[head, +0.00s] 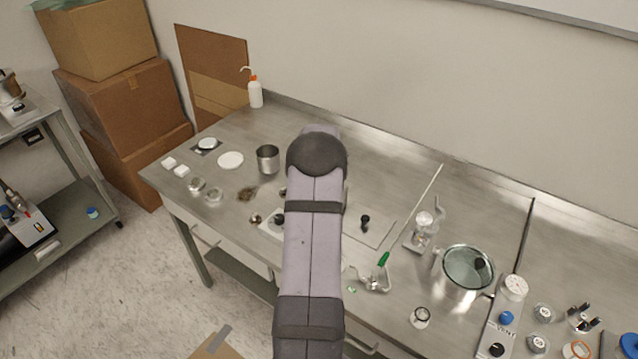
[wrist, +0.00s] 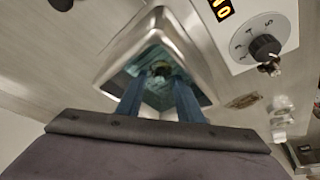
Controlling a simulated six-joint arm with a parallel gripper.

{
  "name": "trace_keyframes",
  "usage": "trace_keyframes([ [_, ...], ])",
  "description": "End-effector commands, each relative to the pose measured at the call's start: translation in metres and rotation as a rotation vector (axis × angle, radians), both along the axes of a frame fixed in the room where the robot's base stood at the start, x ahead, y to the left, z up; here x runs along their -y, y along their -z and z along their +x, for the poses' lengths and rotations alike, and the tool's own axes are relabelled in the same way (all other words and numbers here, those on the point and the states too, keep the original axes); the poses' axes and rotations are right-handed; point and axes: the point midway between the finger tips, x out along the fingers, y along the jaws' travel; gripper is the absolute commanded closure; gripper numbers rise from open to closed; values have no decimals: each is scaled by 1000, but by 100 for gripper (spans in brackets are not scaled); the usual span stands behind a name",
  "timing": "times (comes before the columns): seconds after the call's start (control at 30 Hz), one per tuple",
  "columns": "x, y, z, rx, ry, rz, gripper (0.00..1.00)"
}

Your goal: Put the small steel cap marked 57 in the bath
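The bath (wrist: 109,86) is a square steel basin with teal liquid inside, in the wrist view. My gripper (wrist: 160,75) points down into it, with its two blue fingers apart. A small dark, round thing (wrist: 161,69) shows between the fingertips. I cannot tell whether it is the steel cap, or whether the fingers grip it. No number 57 is readable in either view. In the head view my arm hides the gripper and most of the bath; a pale panel with a black knob (head: 279,219) shows at its left.
A control panel (wrist: 245,25) with an orange display and knob adjoins the bath. Left on the bench are a steel beaker (head: 268,160), a white dish (head: 230,160) and small round lids (head: 213,195). Right are a glass-lidded pot (head: 466,268) and a valve box (head: 503,318).

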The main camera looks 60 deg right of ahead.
Motion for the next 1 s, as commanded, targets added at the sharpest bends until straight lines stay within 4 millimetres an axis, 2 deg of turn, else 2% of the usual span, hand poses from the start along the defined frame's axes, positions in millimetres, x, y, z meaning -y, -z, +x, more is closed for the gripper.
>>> trace_keyframes([
  [0.17, -5, -17, -5, 2, 1, -3, 67],
  [0.7, -29, -92, -26, 1, 0, -2, 67],
  [1.0, -34, -106, -30, 0, 1, 0, 67],
])
